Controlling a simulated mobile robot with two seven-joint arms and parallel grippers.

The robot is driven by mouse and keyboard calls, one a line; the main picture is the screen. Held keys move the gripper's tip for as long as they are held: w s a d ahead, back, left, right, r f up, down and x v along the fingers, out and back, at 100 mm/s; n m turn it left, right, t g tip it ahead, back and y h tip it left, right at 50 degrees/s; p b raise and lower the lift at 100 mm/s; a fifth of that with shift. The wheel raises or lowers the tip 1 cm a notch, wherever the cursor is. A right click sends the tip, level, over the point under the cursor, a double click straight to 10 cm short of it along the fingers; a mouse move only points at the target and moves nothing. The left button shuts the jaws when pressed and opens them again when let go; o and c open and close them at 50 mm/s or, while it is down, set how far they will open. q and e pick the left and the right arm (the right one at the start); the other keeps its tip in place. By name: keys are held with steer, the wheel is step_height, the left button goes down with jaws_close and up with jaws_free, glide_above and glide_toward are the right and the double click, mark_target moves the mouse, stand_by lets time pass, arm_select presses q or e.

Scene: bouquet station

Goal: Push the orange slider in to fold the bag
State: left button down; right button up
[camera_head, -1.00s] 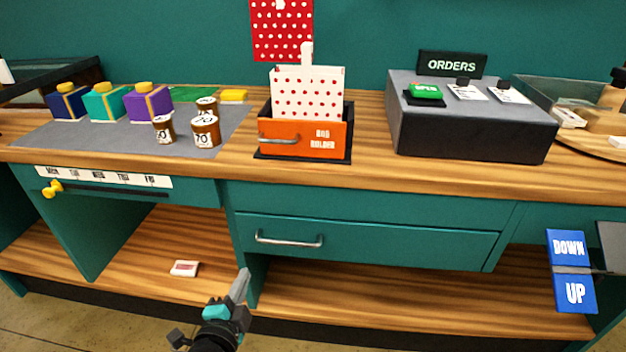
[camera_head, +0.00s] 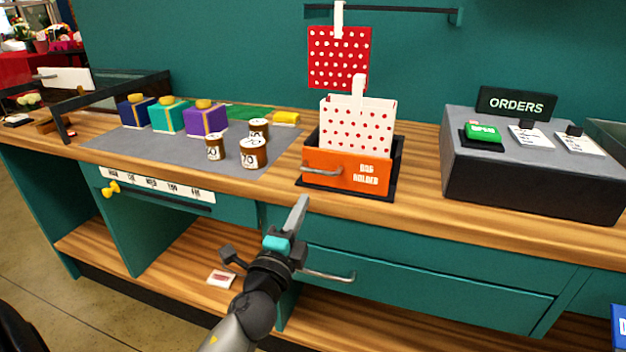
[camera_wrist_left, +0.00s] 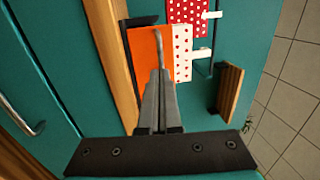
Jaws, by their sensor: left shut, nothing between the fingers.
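The orange slider (camera_head: 345,172), labelled "BAG HOLDER" with a metal handle at its left, sits in a black holder (camera_head: 398,160) on the counter. A white bag with red dots (camera_head: 357,125) stands upright behind the orange front, a white clip at its top. My left gripper (camera_head: 302,206) is shut and empty, in front of the counter edge, below and left of the slider, apart from it. In the left wrist view the closed fingers (camera_wrist_left: 160,90) point toward the orange slider (camera_wrist_left: 146,62) and its handle, with the dotted bag (camera_wrist_left: 182,55) beside it. My right gripper is not in view.
A red dotted bag (camera_head: 339,57) hangs on the wall behind. Brown jars (camera_head: 252,153) and several wrapped boxes (camera_head: 205,121) stand on a grey mat to the left. A grey orders box (camera_head: 530,165) stands right. A drawer handle (camera_head: 328,276) juts out near my left wrist.

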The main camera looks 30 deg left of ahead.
arm_select(q)
glide_toward(322, 166)
steer(key=shift+w+a+r, duration=0.15)
steer(key=shift+w+r, duration=0.4)
steer(key=shift+x, duration=1)
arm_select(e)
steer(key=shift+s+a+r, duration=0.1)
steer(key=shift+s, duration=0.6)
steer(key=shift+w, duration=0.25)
arm_select(q)
steer(key=x, duration=0.2)
steer(key=f+b+x, duration=0.1)
steer(key=x, duration=0.1)
steer(key=shift+w, duration=0.35)
steer(key=shift+w+a+r, duration=0.1)
steer(key=shift+w, duration=0.05)
steer(key=shift+r, duration=0.25)
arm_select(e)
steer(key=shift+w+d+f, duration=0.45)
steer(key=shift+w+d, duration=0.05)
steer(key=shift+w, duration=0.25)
